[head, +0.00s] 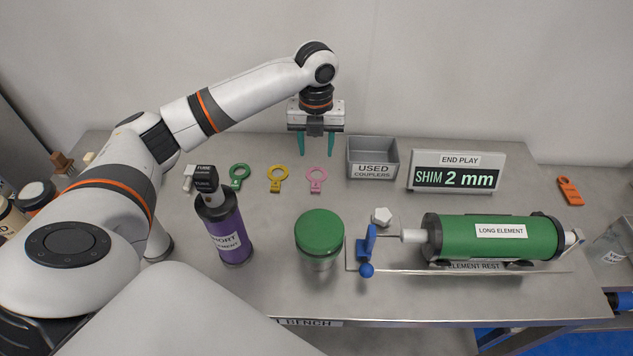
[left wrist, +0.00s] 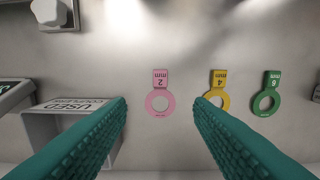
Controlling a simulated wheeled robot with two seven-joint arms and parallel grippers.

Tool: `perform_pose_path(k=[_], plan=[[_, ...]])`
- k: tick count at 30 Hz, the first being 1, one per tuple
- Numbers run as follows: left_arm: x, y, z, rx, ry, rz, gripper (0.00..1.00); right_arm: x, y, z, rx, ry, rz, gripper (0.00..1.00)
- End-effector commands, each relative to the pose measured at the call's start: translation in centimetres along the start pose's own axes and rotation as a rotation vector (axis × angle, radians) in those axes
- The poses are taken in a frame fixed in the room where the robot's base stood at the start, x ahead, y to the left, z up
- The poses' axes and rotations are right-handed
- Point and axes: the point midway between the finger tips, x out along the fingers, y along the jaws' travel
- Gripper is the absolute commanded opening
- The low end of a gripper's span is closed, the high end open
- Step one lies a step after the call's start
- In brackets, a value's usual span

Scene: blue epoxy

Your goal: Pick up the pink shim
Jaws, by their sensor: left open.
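The pink shim (head: 316,178) lies flat on the metal bench, a ring with a tab, right of the yellow shim (head: 277,178) and the green shim (head: 239,176). In the left wrist view the pink shim (left wrist: 160,94) shows between the fingers, its tab marked 2 mm. My left gripper (head: 316,146) is open and empty, pointing down above the bench, a little behind the pink shim in the head view. Its teal fingers also show in the left wrist view (left wrist: 160,112). My right gripper is not in view.
A grey used couplers bin (head: 350,160) stands right of the pink shim, close to the gripper. A sign (head: 455,170) reads SHIM 2 mm. An orange tag (head: 570,190) lies far right.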

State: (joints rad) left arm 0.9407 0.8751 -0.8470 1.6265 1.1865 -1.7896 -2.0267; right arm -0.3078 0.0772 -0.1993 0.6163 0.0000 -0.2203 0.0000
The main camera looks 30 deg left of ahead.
Motion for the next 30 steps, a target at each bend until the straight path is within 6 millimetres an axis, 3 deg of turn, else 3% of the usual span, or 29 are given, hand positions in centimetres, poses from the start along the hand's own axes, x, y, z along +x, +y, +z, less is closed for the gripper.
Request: perform_pose_path(k=[9,16,24,30], plan=[[5.1,0.0,0.1,0.0,-0.003,-0.002,0.47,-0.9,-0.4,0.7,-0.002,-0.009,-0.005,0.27],[6.8,0.0,0.0,-0.001,-0.002,-0.002,0.47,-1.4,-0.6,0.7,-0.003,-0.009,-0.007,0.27],[10.6,-0.1,0.0,0.0,-0.001,-0.001,0.47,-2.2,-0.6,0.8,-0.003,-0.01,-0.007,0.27],[11.2,-0.1,0.0,0.001,0.001,0.0,0.47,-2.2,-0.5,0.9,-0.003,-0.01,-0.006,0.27]])
